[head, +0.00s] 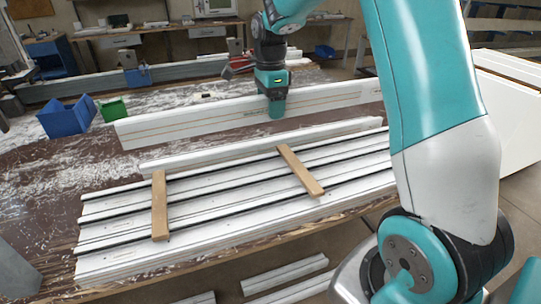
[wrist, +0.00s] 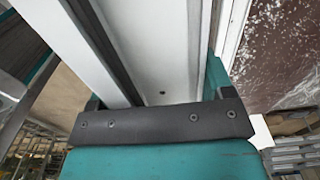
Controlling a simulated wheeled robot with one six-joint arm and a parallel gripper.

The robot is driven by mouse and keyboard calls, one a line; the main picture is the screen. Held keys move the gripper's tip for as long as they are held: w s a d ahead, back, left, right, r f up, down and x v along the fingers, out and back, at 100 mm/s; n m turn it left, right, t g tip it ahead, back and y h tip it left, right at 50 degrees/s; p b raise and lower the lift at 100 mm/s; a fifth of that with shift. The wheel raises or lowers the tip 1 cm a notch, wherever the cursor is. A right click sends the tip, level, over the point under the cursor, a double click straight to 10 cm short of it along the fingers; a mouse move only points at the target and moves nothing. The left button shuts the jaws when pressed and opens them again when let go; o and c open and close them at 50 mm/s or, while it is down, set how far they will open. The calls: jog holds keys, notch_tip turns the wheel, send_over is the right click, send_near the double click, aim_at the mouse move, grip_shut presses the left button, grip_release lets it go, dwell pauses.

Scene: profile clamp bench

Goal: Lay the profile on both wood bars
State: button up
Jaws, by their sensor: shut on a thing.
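A long white profile (head: 190,122) with thin brown lines lies across the head view, behind the stacked profiles. My gripper (head: 277,108) is shut on it near its middle, from above. In the wrist view the white profile (wrist: 165,45) runs between the fingers of my gripper (wrist: 155,85). I cannot tell whether its underside touches the bench. Two wood bars lie crosswise on the white stack in front: the left wood bar (head: 160,205) and the right wood bar (head: 300,170). Nothing lies on top of either bar.
A stack of white profiles with dark seals (head: 230,200) covers the bench front. Another white strip (head: 260,145) lies along its back edge. A blue bin (head: 67,118) and a green bin (head: 113,110) stand at the left. The bench (head: 50,170) is strewn with white shavings.

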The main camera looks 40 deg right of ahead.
notch_tip(320, 180, down, 15)
jog(key=shift+f+p, duration=0.1)
jog(key=shift+p, duration=0.8)
jog(key=o, duration=1.6)
jog(key=shift+o, duration=0.2)
notch_tip(320, 180, up, 12)
jog(key=shift+f+b, duration=0.25)
jog(key=shift+b, duration=0.85)
jog(key=s+a+r+n+y, duration=0.1)
jog(key=s+a+r+n, duration=0.3)
jog(key=s+a+n, duration=0.3)
jog(key=s+a+r+n+y, duration=0.1)
jog(key=s+a+r+n, duration=0.3)
jog(key=a+n, duration=0.45)
jog(key=s+a+n+y, duration=0.1)
jog(key=s+a+n, duration=0.3)
jog(key=s+n, duration=0.2)
jog(key=s+a+n+y, duration=0.1)
jog(key=s+a+n, duration=0.3)
jog(key=s+n, duration=0.3)
jog(key=s, duration=0.4)
jog(key=shift+a+r, duration=0.2)
jog(key=shift+a, duration=0.15)
